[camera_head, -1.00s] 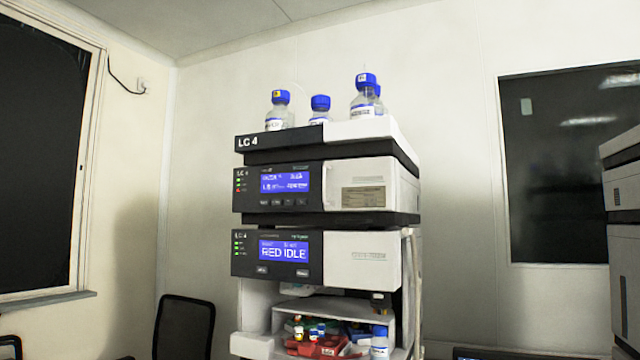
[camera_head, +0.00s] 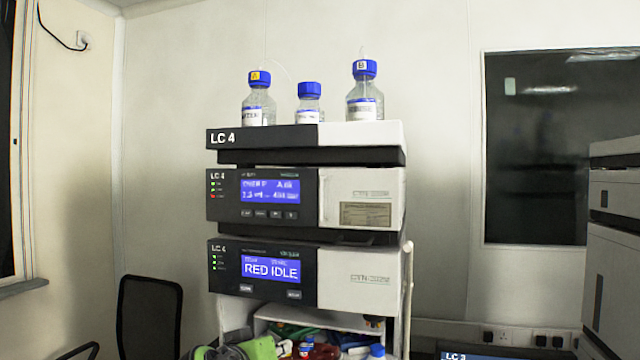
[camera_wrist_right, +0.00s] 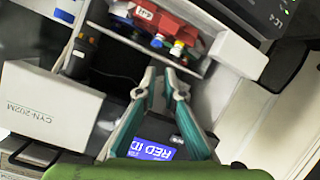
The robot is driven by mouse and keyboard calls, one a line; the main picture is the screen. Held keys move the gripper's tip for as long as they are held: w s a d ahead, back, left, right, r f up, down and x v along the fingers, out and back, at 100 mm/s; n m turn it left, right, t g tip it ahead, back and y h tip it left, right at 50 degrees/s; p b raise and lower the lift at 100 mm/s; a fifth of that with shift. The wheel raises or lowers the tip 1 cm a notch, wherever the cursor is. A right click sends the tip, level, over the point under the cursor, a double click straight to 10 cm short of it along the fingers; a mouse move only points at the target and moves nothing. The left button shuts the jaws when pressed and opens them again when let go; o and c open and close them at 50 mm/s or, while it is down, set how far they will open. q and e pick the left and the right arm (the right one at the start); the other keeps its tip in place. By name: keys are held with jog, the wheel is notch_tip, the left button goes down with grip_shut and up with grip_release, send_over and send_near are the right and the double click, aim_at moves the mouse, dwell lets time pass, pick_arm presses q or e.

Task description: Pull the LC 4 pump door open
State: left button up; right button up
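The LC 4 stack stands in the middle of the head view. Its upper module, with a blue readout (camera_head: 270,191), has a white right-hand front panel (camera_head: 345,187), which looks shut; I take it for the pump door. The module below, reading RED IDLE (camera_head: 271,270), has a similar white panel (camera_head: 350,282), also flush. My right gripper (camera_wrist_right: 161,72) is open with a narrow gap and nothing between its fingers. It is in front of the lower module and the bay under it. Its green and dark parts show at the head view's bottom edge. My left gripper is not in view.
Several blue-capped bottles stand on the top tray (camera_head: 362,133). The open bay under the modules holds a red rack (camera_wrist_right: 140,17) with vials. A chair (camera_head: 149,315) stands left, another instrument stack (camera_head: 612,225) right. A pale upright tube (camera_head: 408,290) runs beside the stack.

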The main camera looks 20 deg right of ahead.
jog(key=s+a+r+m+t+h+p, duration=0.1)
jog(key=s+r+m, duration=0.15)
jog(key=r, duration=0.65)
jog(key=s+r+m+h, duration=0.1)
jog(key=s+r+h, duration=0.15)
jog(key=r, duration=0.65)
jog(key=m+h+p, duration=0.1)
jog(key=m+h, duration=0.1)
jog(key=m, duration=0.1)
send_near(321, 215)
notch_tip(321, 215, up, 4)
jog(key=s+a, duration=0.2)
jog(key=s, duration=0.1)
jog(key=shift+y, duration=0.25)
jog(key=p+x, duration=0.2)
jog(key=x, duration=0.2)
jog(key=p+x, duration=0.3)
jog(key=x, duration=0.2)
jog(key=p+x, duration=0.2)
jog(key=x, duration=0.2)
jog(key=shift+w+f, duration=0.25)
jog(key=shift+w, duration=0.3)
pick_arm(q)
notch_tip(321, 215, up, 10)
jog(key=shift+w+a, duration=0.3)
pick_arm(e)
grip_shut()
